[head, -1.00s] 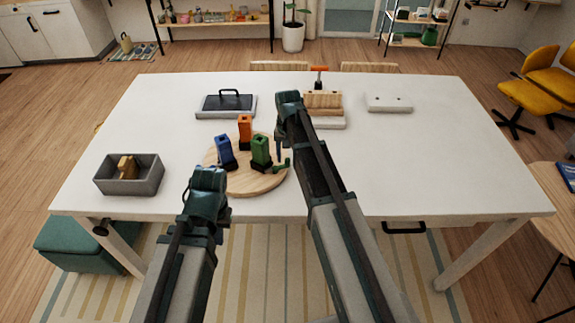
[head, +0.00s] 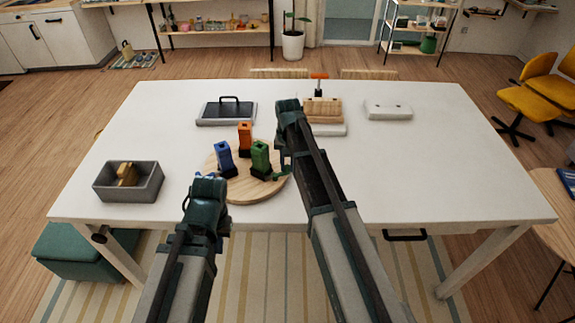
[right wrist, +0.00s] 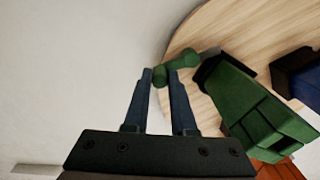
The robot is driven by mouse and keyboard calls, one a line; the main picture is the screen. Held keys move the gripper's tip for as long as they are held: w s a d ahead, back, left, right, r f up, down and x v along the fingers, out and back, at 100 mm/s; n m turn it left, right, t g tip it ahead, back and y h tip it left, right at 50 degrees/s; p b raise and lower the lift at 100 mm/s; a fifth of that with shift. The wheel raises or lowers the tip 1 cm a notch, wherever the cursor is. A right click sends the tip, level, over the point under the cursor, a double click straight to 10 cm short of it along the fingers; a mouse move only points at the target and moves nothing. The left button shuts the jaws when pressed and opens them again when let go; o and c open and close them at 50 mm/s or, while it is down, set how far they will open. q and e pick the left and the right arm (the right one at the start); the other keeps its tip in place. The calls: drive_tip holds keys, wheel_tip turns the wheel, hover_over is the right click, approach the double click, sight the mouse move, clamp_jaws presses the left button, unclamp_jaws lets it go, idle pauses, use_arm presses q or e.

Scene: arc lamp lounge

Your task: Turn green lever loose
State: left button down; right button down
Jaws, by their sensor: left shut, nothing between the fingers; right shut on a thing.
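The green lever (head: 281,175) sticks out at the right of a green block (head: 260,158) with a dark base, on a round wooden board (head: 245,193). It also shows in the right wrist view (right wrist: 163,74), at the board's edge. My right gripper (right wrist: 161,72) is shut on the lever, one blue finger on each side. In the head view my right gripper (head: 280,158) points down beside the green block. My left gripper (head: 207,178) is shut and empty, just in front of the board's left edge. The lever's joint with the block is partly hidden.
A blue block (head: 224,160) and an orange block (head: 244,140) share the board. A grey bin (head: 103,187) holds a wooden piece. A handled dark plate (head: 226,113), a wooden block (head: 322,108) and a white slab (head: 388,110) stand behind. The white table's right side (head: 440,180) is clear.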

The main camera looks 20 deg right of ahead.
drive_tip(key=shift+w, duration=0.1)
drive_tip(key=n, duration=0.1)
drive_tip(key=w+n, duration=0.1)
drive_tip(key=n, duration=0.2)
drive_tip(key=shift+w+a, duration=0.25)
drive_tip(key=shift+w, duration=0.05)
drive_tip(key=shift+w+a+n, duration=0.2)
drive_tip(key=shift+w+n, duration=0.05)
drive_tip(key=shift+n, duration=0.75)
drive_tip(key=shift+w+a+n, duration=0.2)
drive_tip(key=shift+w+n, duration=0.05)
drive_tip(key=shift+n, duration=0.75)
drive_tip(key=c, duration=0.7)
unclamp_jaws()
drive_tip(key=shift+r, duration=0.15)
